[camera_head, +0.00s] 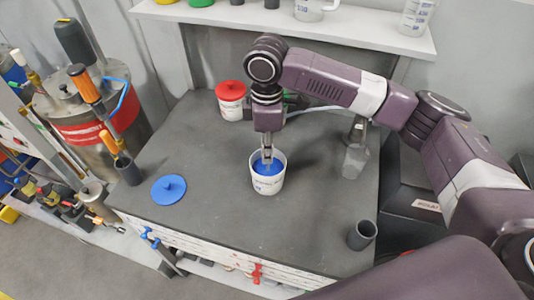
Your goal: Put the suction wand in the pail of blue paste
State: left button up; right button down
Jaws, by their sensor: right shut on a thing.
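The white pail of blue paste (267,187) stands upright and open near the middle of the grey worktop; the blue paste (275,168) shows inside it. My right gripper (267,150) points straight down over the pail's opening, its fingertips near the rim. It is shut on a slim grey thing, likely the suction wand, whose lower part reaches down into the pail. The gripper hides most of it, and I cannot tell whether its tip touches the paste. My left gripper is not in view.
A blue lid (168,189) lies left of the pail. A red-lidded pail (231,101) stands behind. A clear container (354,161) stands to the right, a dark cup (362,235) at front right. A shelf (380,37) hangs at the back. The front middle worktop is clear.

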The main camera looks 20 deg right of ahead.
notch_tip(320, 180, down, 2)
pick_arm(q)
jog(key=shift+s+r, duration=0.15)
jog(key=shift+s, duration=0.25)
pick_arm(e)
jog(key=shift+f, duration=0.1)
jog(key=c, duration=1.9)
grip_release()
jog(key=shift+f, duration=0.1)
notch_tip(320, 180, up, 12)
jog(key=shift+r+b, duration=0.15)
jog(key=shift+b, duration=0.95)
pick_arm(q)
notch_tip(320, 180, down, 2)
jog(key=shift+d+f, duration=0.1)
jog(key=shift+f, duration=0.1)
